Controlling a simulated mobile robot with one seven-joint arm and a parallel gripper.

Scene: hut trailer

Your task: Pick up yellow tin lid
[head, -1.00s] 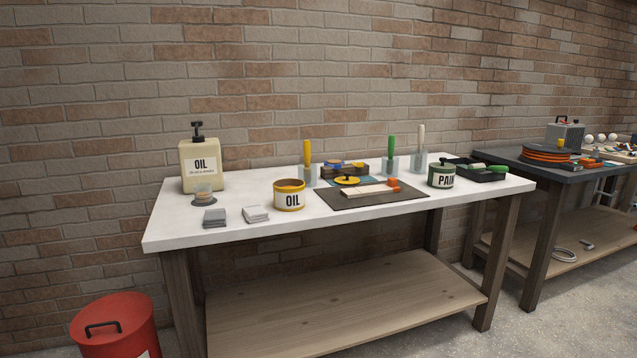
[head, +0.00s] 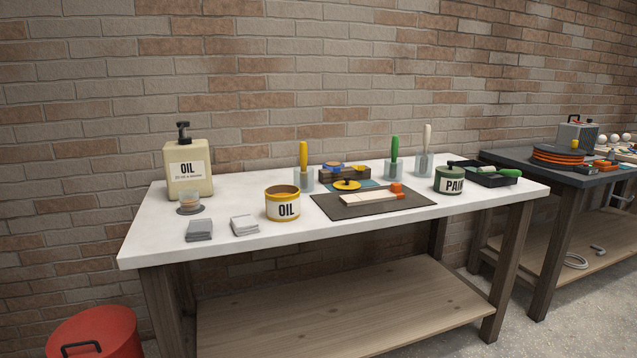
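The yellow tin lid (head: 346,185) is a small round yellow disc with a dark knob on top. It lies on the white-topped table, at the back edge of a dark mat (head: 330,208), just in front of a dark wooden box (head: 345,172). My gripper is not in view.
A board with an orange end (head: 368,196) lies on the mat. Holders with a yellow-handled (head: 303,155), a green-handled and a white-handled tool stand behind. A green PAINT tin (head: 449,180) is right; an oil bottle (head: 188,168) and grey cloths (head: 199,230) are left. A red bin (head: 97,330) stands at lower left.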

